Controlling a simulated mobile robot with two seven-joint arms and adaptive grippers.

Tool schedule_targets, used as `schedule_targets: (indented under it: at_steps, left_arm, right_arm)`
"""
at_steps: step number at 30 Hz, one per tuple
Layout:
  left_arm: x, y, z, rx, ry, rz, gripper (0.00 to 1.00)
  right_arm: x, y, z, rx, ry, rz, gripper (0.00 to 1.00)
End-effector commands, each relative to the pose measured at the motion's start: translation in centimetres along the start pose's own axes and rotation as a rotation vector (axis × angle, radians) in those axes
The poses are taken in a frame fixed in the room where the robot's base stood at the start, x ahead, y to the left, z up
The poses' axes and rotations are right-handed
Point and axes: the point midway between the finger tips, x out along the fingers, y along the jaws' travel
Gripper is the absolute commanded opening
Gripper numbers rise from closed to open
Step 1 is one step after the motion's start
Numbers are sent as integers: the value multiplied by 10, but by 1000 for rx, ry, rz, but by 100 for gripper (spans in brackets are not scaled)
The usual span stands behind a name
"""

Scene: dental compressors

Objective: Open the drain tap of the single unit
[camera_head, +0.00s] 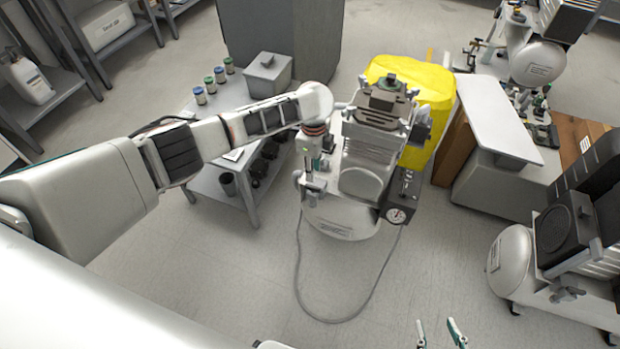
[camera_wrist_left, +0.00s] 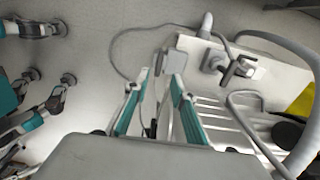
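I cannot make out the drain tap for certain. My right gripper (camera_head: 438,333) is open and empty at the bottom edge.
A grey table (camera_head: 250,205) with small jars stands behind my left arm. A yellow cover (camera_head: 428,90) is behind the unit. Another compressor (camera_head: 510,262) stands at right, and one (camera_head: 538,62) at upper right. A cable (camera_head: 300,285) loops over the clear floor in front.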

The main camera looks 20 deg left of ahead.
Motion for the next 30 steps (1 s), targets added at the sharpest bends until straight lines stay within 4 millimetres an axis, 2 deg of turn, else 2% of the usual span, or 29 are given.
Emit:
schedule_targets:
  at_steps: [6, 12, 18, 26, 29, 30]
  left_arm:
    - [41, 5, 1, 0, -2, 13, 25]
    - [68, 4, 1, 0, -2, 11, 25]
    - [76, 2, 1, 0, -1, 6, 25]
    - [74, 1, 1, 0, -1, 2, 25]
    - [75, 1, 1, -1, -1, 2, 2]
    - [75, 1, 1, 0, -1, 2, 0]
  right_arm:
    - [1, -5, 20, -4, -28, -14, 40]
    - [4, -6, 10, -6, -8, -20, 40]
    - [6, -5, -3, -5, 18, -18, 40]
    - [5, -5, -4, -4, 18, -18, 40]
    - [5, -6, -2, -4, 16, -19, 40]
    - [5, -6, -2, -4, 15, -19, 40]
